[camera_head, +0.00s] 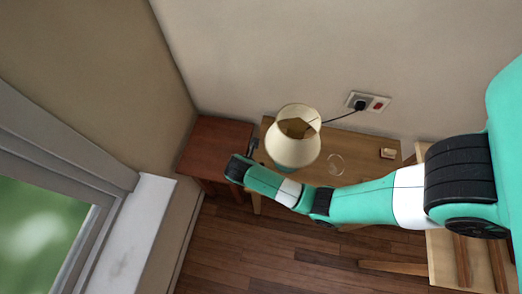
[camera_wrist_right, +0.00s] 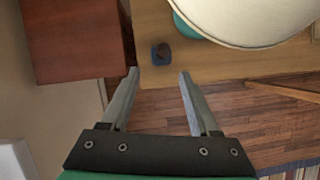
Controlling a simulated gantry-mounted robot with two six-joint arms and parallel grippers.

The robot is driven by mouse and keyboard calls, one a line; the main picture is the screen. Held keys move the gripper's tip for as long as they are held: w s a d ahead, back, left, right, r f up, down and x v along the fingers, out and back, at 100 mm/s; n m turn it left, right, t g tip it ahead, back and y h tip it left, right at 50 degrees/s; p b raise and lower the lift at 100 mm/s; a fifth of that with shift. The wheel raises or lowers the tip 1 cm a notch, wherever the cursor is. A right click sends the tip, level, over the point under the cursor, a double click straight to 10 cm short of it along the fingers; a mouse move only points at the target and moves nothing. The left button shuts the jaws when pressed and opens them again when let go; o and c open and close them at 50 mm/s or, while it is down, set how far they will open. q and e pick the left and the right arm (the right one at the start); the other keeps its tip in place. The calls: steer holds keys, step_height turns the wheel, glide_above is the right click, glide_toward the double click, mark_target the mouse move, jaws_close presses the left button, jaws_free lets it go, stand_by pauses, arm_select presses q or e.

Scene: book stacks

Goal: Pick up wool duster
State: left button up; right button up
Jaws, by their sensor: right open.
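A small dark blue item with a dark brown top (camera_wrist_right: 161,54) sits on the light wooden table, near its left end, in the right wrist view. I cannot tell whether it is the wool duster; nothing else in view is clearly a duster. My right gripper (camera_wrist_right: 160,73) is open and empty, its two fingers pointing toward this item with a gap before it. In the head view my right arm reaches in from the right, and its gripper end is over the red-brown cabinet's front edge. My left gripper is not in view.
A cream-shaded lamp (camera_head: 293,146) with a teal base stands on the light wooden table (camera_head: 350,153), close to my gripper. A red-brown cabinet (camera_head: 214,143) is at its left. A glass-like round item (camera_head: 336,164) and a small box (camera_head: 388,153) lie on the table.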

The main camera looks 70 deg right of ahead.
steer(key=b+x, duration=0.1)
steer(key=x, duration=0.2)
steer(key=b+x, duration=0.1)
steer(key=x, duration=0.2)
steer(key=b+x, duration=0.1)
steer(key=x, duration=0.3)
steer(key=shift+s+d+r, duration=0.1)
steer(key=shift+s+d, duration=0.2)
steer(key=shift+d, duration=0.1)
steer(key=shift+c, duration=0.2)
jaws_close()
steer(key=shift+r, duration=0.1)
